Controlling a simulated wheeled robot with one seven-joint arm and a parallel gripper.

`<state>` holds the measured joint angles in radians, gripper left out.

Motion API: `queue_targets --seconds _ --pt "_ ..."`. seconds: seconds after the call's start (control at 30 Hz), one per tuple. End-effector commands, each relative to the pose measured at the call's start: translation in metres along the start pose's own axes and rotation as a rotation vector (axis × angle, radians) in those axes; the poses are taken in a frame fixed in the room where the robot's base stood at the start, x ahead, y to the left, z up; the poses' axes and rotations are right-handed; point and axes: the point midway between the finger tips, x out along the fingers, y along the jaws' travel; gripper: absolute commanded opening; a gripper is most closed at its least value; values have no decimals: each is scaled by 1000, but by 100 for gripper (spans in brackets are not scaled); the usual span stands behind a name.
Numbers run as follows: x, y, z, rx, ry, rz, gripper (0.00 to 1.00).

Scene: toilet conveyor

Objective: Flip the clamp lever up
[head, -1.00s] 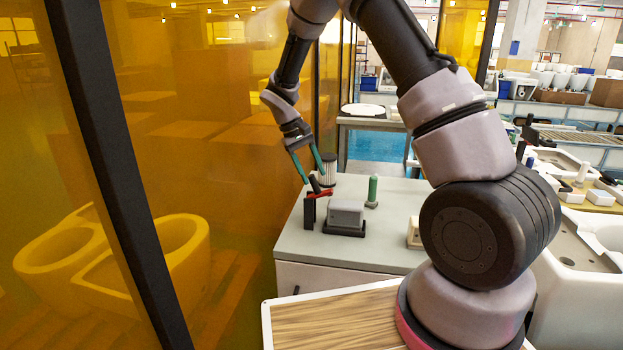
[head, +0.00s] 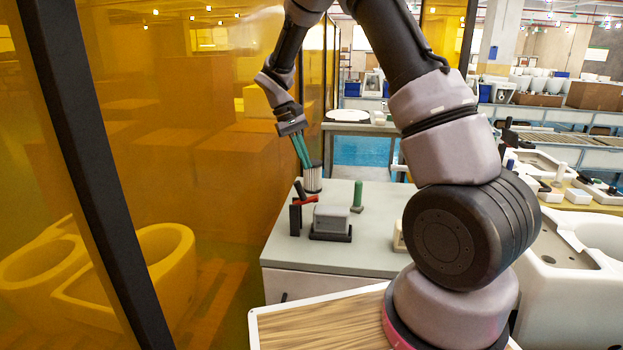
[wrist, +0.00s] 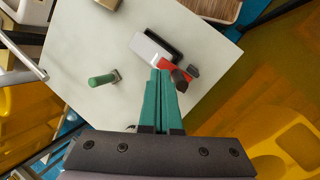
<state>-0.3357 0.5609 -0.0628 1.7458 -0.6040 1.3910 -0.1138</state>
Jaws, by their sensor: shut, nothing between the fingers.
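The clamp (head: 295,218) stands on the near left part of the grey-green cabinet top, as a black post with a red lever (head: 306,199) and a short black piece rising beside it. The red lever lies low, with only a slight tilt, beside a grey block (head: 331,217) on a black base. My gripper (head: 307,166) has its green fingers together, above and behind the clamp in the head view. In the wrist view the shut fingertips (wrist: 160,72) overlap the view of the red lever (wrist: 174,68) and partly hide it. I cannot tell whether they touch it.
A green-topped peg (head: 357,196) stands right of the block. A ribbed cylinder (head: 313,178) stands behind the clamp, near the fingertips in the picture. An amber panel (head: 200,130) runs along the left.

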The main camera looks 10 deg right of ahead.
Motion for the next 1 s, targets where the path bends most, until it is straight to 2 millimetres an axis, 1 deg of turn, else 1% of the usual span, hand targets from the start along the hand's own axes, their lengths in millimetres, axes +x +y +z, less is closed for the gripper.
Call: queue_targets --seconds 0.03,0.07,0.1,0.2,0.3,0.4,0.57,0.67,0.8,0.9,1.0 --pt "22 15 5 56 -68 -48 0" --pt "34 22 9 91 -110 -85 0" --pt "51 30 16 142 -175 -142 0" --pt "91 49 35 286 -338 -312 0" --pt "122 62 52 431 -485 -496 0" --pt "144 73 65 579 -617 -695 0" --pt "168 95 75 820 -789 -1040 0" --pt "180 116 77 971 -869 -1269 0" --pt "193 149 76 1152 -931 -1560 0" --pt "200 170 76 1242 -949 -1709 0" --pt "205 183 76 1292 -953 -1794 0"
